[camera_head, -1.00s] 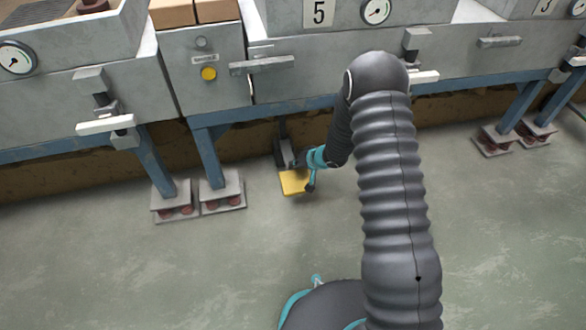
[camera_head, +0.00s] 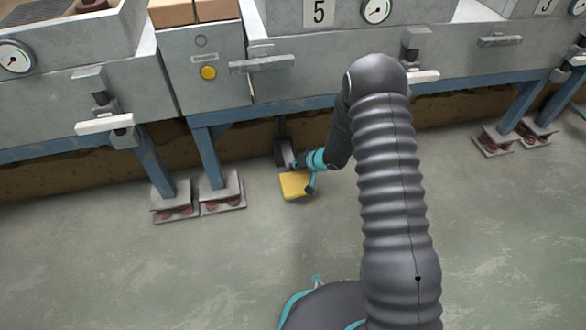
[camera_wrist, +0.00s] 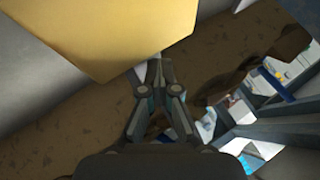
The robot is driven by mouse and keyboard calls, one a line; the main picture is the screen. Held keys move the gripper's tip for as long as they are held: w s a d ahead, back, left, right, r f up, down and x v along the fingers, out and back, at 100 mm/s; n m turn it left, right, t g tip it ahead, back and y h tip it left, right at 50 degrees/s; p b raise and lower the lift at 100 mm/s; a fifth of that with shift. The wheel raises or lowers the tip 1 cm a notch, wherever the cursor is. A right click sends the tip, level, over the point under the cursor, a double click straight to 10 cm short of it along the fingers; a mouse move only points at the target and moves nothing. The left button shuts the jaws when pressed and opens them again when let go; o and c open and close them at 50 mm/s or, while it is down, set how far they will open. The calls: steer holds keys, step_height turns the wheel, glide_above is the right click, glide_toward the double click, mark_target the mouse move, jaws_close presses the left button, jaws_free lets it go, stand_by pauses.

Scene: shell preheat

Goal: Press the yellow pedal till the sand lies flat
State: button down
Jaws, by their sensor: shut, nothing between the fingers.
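The yellow pedal (camera_head: 295,186) sits low near the floor, under the front of the machine marked 5. It fills the upper left of the wrist view (camera_wrist: 120,28). My gripper (camera_head: 311,188) is at the right edge of the pedal in the head view. In the wrist view my gripper (camera_wrist: 152,68) is shut and empty, its fingertips at the pedal's lower edge. I cannot tell whether they touch it. No sand that I can make out shows in either view.
Blue legs (camera_head: 209,157) on grey feet stand left of the pedal. A grey cabinet with a yellow button (camera_head: 208,73) and a grey handle (camera_head: 262,64) are above. A gauge (camera_head: 376,10) sits on the machine. The concrete floor (camera_head: 150,270) in front is clear.

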mark_target(295, 172)
steer(key=shift+s+f, duration=0.2)
steer(key=shift+f, duration=1.1)
stand_by(0.9)
steer(key=shift+w+f+b, duration=0.1)
steer(key=shift+f+b, duration=0.1)
steer(key=shift+b, duration=0.1)
steer(key=shift+r, duration=0.1)
stand_by(0.5)
steer(key=shift+w+r+p, duration=0.2)
steer(key=shift+r+p, duration=2.55)
steer(key=shift+p, duration=0.15)
steer(key=shift+r, duration=0.15)
step_height(295, 172, up, 5)
steer(key=p, duration=0.5)
steer(key=shift+w+a, duration=0.1)
